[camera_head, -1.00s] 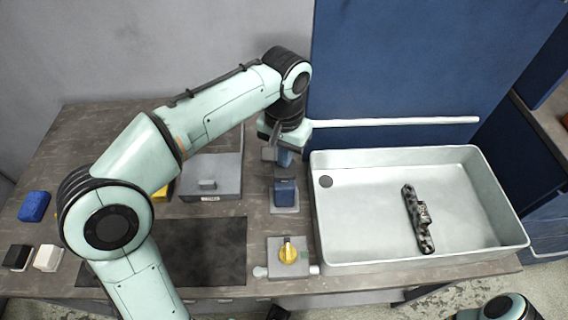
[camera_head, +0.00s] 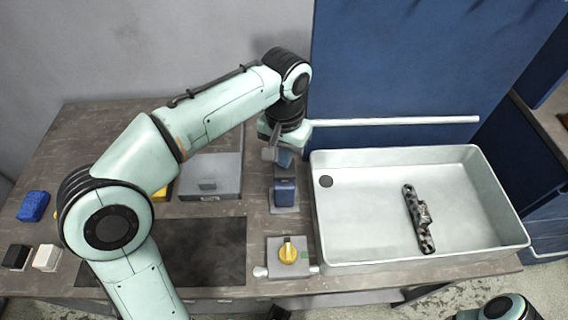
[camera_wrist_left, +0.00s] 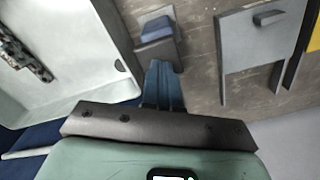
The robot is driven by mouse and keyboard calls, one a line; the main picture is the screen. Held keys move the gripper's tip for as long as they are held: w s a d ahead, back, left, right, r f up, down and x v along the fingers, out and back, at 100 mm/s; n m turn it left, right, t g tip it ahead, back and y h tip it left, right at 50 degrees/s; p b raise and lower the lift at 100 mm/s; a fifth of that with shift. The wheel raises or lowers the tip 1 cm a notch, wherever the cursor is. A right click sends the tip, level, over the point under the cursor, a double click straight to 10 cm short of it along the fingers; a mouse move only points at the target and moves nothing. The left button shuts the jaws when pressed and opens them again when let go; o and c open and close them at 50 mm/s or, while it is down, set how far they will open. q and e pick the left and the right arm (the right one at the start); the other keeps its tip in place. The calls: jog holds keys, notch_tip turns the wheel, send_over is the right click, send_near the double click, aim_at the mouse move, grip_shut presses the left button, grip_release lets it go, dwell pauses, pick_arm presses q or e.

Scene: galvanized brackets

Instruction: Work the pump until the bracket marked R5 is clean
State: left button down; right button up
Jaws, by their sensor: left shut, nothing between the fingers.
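The bracket (camera_head: 418,218) lies in the pale wash basin (camera_head: 480,250), with dark patches over bare metal. No R5 marking can be read on it. Its end also shows in the left wrist view (camera_wrist_left: 22,55). The blue pump (camera_head: 285,192) stands on a small plate left of the basin; it shows beyond my fingers in the left wrist view (camera_wrist_left: 157,30). My left gripper (camera_head: 284,158) is shut and empty, pointing down just above and behind the pump. I cannot tell whether its fingertips touch the pump. My right gripper is out of view.
A yellow knob (camera_head: 288,252) sits on a grey plate in front of the pump. A grey box (camera_head: 212,180) and a dark mat (camera_head: 205,245) lie to the left, with a blue sponge (camera_head: 33,206) farther left. A pale rail (camera_head: 400,121) runs behind the basin.

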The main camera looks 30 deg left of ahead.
pick_arm(q)
jog(key=shift+f+b, duration=1.2)
jog(key=shift+f, duration=0.85)
jog(key=shift+r, duration=0.2)
notch_tip(320, 180, up, 4)
jog(key=p, duration=0.4)
